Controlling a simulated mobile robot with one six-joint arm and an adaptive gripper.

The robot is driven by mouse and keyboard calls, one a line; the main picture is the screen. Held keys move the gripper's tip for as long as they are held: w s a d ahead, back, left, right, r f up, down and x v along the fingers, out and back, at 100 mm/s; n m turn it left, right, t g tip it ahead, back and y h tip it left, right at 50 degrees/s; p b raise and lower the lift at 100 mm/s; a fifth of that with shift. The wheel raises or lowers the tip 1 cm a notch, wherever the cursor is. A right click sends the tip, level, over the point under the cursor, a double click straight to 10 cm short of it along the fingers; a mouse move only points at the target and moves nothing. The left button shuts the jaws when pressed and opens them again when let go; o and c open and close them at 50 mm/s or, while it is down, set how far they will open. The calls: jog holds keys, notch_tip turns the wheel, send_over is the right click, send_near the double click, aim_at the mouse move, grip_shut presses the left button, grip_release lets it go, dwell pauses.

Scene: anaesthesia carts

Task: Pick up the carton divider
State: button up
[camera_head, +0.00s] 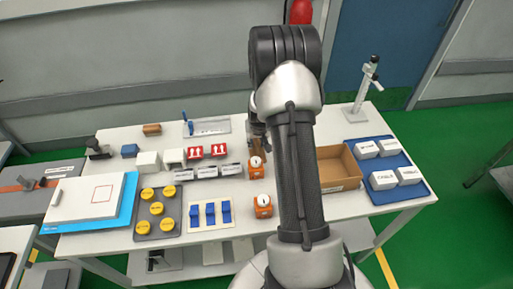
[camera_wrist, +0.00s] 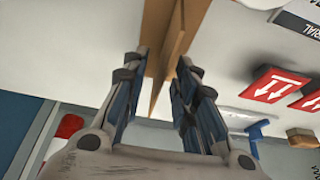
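The carton divider is a thin brown cardboard piece (camera_wrist: 164,45) in the wrist view, running down between the two fingers. In the head view a small part of brown card (camera_head: 257,146) shows under my gripper, left of my arm. My gripper (camera_wrist: 162,62) has its fingers apart, one on each side of the divider; I cannot tell whether either finger touches it. In the head view my gripper (camera_head: 259,130) points down over the table, partly hidden by the arm. An open, empty-looking brown carton (camera_head: 338,182) stands right of my arm.
Orange-based dials (camera_head: 263,206) stand close by on the white table (camera_head: 350,218). Red boxes with white arrows (camera_head: 194,153) stand to the left and show in the wrist view (camera_wrist: 274,84). A blue tray (camera_head: 420,190) with white boxes and a stand (camera_head: 364,90) are on the right.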

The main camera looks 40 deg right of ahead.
jog(key=shift+f+b, duration=0.25)
jog(key=shift+b, duration=0.05)
jog(key=shift+c, duration=0.2)
grip_shut()
dwell(0.3)
